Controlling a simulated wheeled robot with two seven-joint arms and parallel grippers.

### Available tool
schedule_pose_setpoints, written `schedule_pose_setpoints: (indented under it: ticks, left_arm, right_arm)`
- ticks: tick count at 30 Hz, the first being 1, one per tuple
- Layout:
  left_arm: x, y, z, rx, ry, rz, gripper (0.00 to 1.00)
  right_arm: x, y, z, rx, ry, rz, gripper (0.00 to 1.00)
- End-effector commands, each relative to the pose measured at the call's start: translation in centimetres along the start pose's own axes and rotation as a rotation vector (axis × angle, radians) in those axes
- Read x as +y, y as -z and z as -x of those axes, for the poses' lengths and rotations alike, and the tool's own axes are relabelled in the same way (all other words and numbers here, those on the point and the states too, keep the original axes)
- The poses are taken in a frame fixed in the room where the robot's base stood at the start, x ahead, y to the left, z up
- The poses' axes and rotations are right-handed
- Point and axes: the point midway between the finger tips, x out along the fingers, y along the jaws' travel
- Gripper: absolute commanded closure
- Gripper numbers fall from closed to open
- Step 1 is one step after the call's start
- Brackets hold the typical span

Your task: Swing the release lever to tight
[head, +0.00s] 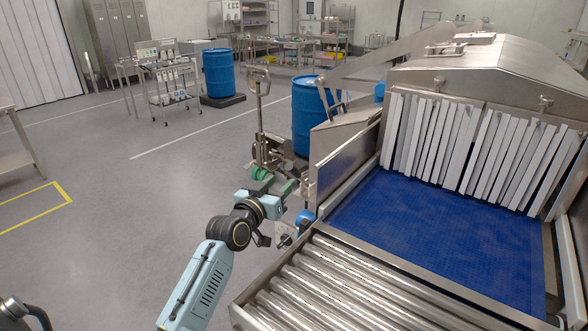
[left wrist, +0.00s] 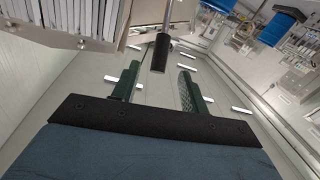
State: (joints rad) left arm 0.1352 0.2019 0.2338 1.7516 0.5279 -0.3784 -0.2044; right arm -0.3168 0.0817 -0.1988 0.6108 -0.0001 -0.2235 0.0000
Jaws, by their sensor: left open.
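The release lever (left wrist: 160,55), a thin metal rod with a black cylindrical grip, shows in the left wrist view ahead of my left gripper (left wrist: 160,85). Its grip appears between the two green fingers in the picture, a little beyond their tips, and no contact shows. My left gripper is open and empty. In the head view my left gripper (head: 278,181) is beside the steel side housing of the conveyor. The lever is hard to make out there, and its tight mark cannot be read. My right gripper is not in view.
The steel side housing (head: 345,145) stands beside the blue belt (head: 440,225) and the rollers (head: 330,290). White strip curtains (head: 480,150) hang at the tunnel mouth. A pallet jack (head: 259,110) and a blue barrel (head: 308,112) stand behind my gripper.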

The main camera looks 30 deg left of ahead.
Motion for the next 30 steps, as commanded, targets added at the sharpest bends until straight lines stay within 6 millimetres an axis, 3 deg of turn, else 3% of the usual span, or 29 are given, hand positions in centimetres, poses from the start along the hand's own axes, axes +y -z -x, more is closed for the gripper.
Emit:
schedule_pose_setpoints:
  ticks: [6, 12, 18, 27, 30]
  left_arm:
    - [0.0, 0.1, -4.1, 0.001, 0.0, 0.001, 0.56]
    - [0.0, 0.0, -6.7, 0.001, 0.0, -0.001, 0.56]
    - [-0.1, 0.0, -7.8, 0.0, 0.001, -0.001, 0.56]
    - [0.0, 0.0, -8.0, 0.001, 0.0, -0.001, 0.56]
    - [0.0, 0.0, -8.0, 0.001, 0.0, -0.001, 0.68]
  right_arm:
    - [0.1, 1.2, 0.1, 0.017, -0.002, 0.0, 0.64]
    - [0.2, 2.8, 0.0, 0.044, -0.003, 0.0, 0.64]
    - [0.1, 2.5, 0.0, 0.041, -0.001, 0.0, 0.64]
    - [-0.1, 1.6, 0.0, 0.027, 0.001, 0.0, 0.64]
    - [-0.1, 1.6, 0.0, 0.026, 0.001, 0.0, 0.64]
